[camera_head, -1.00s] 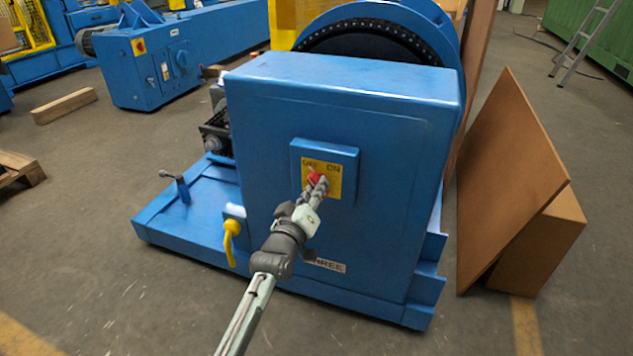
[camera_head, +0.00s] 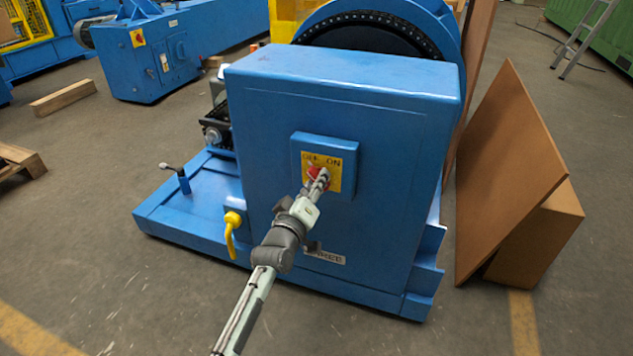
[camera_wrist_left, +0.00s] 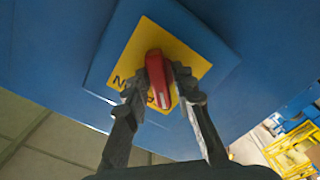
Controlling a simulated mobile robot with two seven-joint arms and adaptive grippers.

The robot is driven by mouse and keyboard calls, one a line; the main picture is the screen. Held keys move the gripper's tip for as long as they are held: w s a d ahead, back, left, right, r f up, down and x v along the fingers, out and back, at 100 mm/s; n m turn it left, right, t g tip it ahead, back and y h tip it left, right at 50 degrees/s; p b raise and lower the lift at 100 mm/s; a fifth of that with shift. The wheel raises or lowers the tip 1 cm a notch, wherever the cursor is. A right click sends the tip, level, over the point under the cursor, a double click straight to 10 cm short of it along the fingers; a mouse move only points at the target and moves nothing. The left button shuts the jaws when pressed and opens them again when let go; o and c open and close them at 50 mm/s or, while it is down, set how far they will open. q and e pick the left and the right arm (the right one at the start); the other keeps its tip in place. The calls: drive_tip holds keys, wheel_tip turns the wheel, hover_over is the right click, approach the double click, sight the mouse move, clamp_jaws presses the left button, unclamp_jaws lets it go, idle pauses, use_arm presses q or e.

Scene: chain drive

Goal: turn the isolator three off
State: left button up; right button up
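Isolator three is a red handle (camera_head: 313,173) on a yellow plate (camera_head: 335,179) marked OFF at left and ON at right. The plate is on a small blue box on the front of the blue cabinet (camera_head: 390,215), above a partly hidden label ending in "REE". My left gripper (camera_head: 321,181) is at the handle. In the left wrist view, its fingers (camera_wrist_left: 160,84) lie close on both sides of the red handle (camera_wrist_left: 157,68) and appear shut on it. Which mark the handle points to is hard to tell. My right gripper is not in view.
Brown boards (camera_head: 510,170) lean at the right. Another blue machine (camera_head: 145,60) stands at the back left. The floor in front is clear.

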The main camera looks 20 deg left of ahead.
use_arm(q)
drive_tip(key=shift+o, duration=0.6)
drive_tip(key=s, duration=1.2)
drive_tip(key=shift+a, duration=0.2)
